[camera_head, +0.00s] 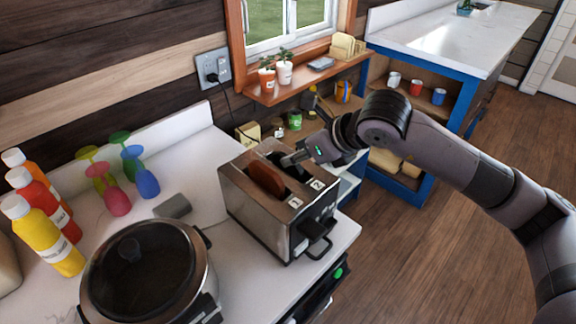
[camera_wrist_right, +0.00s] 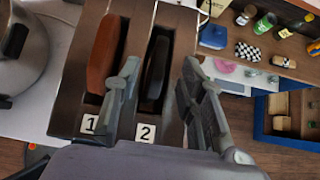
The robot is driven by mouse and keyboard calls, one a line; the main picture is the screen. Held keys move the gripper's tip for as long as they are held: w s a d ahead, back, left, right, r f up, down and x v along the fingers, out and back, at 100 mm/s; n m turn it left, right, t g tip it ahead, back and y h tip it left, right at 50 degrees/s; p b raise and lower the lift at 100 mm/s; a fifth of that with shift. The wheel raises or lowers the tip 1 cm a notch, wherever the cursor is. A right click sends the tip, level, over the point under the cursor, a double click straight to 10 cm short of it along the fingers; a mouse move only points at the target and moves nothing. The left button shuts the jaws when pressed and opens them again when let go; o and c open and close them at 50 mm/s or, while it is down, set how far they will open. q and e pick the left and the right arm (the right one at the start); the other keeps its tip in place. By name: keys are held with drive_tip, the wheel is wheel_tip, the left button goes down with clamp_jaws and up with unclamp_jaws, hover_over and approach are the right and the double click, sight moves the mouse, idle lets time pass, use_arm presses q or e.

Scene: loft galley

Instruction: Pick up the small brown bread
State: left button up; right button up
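A brown bread slice (camera_head: 266,178) stands upright in the slot marked 1 of the metal toaster (camera_head: 248,212). The slice also shows in the right wrist view (camera_wrist_right: 104,55), left of my fingers. A darker, nearly black slice (camera_wrist_right: 156,68) stands in the slot marked 2. My right gripper (camera_head: 292,160) is over the slot 2 side of the toaster. In the wrist view its fingers (camera_wrist_right: 161,66) are apart, with the dark slice between them in the picture; I cannot tell whether they touch it. My left gripper is not in view.
A lidded cooker (camera_head: 140,268) stands in front of the toaster at left. Several bottles (camera_head: 45,235) and coloured glasses (camera_head: 117,200) are further left. A window ledge (camera_head: 310,82) with potted plants is behind. A blue shelf unit (camera_head: 405,188) stands at right.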

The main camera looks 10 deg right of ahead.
sight(288, 172)
drive_tip(key=shift+x, duration=1.3)
drive_tip(key=shift+c, duration=0.6)
clamp_jaws()
